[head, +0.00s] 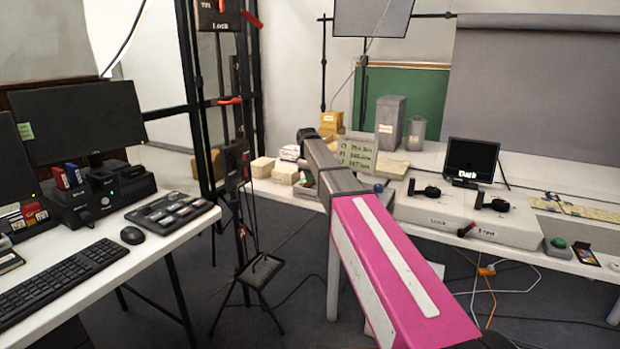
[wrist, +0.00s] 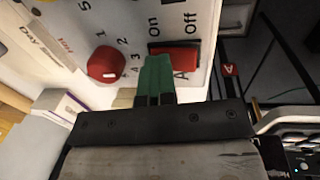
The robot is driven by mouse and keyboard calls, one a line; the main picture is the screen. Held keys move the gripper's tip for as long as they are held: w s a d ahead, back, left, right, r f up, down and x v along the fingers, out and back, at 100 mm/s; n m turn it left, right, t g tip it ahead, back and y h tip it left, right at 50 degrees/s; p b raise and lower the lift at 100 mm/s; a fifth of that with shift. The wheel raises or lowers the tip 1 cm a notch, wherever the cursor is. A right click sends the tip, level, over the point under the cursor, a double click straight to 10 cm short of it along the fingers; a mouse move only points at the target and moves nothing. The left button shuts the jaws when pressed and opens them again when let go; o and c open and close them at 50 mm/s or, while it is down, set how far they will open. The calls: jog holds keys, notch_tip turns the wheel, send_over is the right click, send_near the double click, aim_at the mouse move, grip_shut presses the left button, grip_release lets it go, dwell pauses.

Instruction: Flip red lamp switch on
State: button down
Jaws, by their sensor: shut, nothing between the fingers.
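The red switch (wrist: 178,47) is on a white panel (wrist: 128,20) in the wrist view, beside the printed words "On" and "Off". "On" is on the left and "Off" on the right. My gripper (wrist: 158,60) has green fingers, shut and empty. Their tips overlap the switch's lower left part in the picture. I cannot tell whether they touch it. The fingers hide part of the switch, and its position is unclear. A round red knob (wrist: 106,65) stands to the left, beside numbers. I cannot make out my fingers or the red switch in the head view.
In the head view, a desk with a keyboard (head: 60,292) is at left and a white bench (head: 545,248) at right.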

aim_at(308, 183)
jog(key=shift+s+a+r, duration=0.1)
jog(key=shift+s+a, duration=0.3)
jog(key=shift+s, duration=0.3)
jog(key=shift+r, duration=0.15)
notch_tip(308, 183, up, 14)
jog(key=s+a, duration=0.1)
jog(key=shift+s+f, duration=0.2)
jog(key=shift+s, duration=0.15)
jog(key=shift+w+d, duration=0.35)
jog(key=shift+w, duration=0.3)
